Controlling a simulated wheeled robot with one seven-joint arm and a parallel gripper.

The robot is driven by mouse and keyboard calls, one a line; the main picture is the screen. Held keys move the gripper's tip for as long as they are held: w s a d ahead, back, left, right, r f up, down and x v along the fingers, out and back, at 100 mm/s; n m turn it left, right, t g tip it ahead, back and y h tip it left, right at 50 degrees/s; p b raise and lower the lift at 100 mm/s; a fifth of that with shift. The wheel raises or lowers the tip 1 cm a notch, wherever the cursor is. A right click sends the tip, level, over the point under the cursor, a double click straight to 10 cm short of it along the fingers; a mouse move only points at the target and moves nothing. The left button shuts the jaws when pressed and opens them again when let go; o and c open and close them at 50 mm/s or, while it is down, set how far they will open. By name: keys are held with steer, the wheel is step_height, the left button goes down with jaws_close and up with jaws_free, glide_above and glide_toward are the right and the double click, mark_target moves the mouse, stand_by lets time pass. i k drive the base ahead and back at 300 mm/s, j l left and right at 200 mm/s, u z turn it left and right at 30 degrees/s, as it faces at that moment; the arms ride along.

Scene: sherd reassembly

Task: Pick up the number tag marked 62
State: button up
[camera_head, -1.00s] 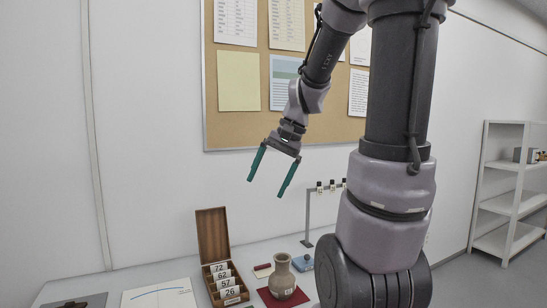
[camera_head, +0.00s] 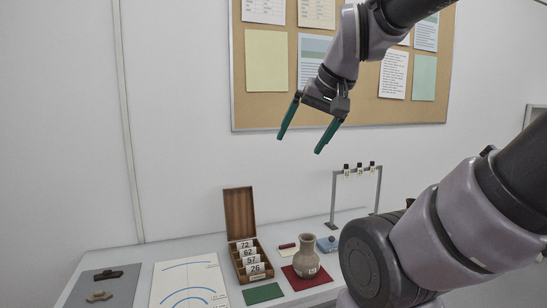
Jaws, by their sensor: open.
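The number tag marked 62 (camera_head: 247,253) is a small white card with dark digits. It stands in the open wooden box (camera_head: 240,277), second from the back, between the tag marked 72 (camera_head: 245,244) and the tag marked 57 (camera_head: 250,260). The tag marked 26 (camera_head: 255,268) is at the front of the row. The lower part of tag 62 is hidden by the tag in front. My gripper (camera_head: 300,144) is open and empty, with its green fingers apart. It is high above the table, in front of the pinboard's lower edge, far from the box.
A clay jar (camera_head: 306,259) stands on a red mat (camera_head: 322,281) right of the box. A green mat (camera_head: 263,294) lies before the box. A small rack (camera_head: 333,196) stands behind the jar. The box's raised lid (camera_head: 239,212) stands at its back. Sherds (camera_head: 99,297) lie on a grey mat at left.

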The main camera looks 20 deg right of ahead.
mark_target(346, 171)
steer(key=i+l+z, duration=0.15)
steer(key=i+l, duration=0.2)
steer(key=l, duration=0.2)
steer(key=i+l+z, duration=0.15)
steer(key=i+l, duration=0.25)
steer(key=l, duration=0.15)
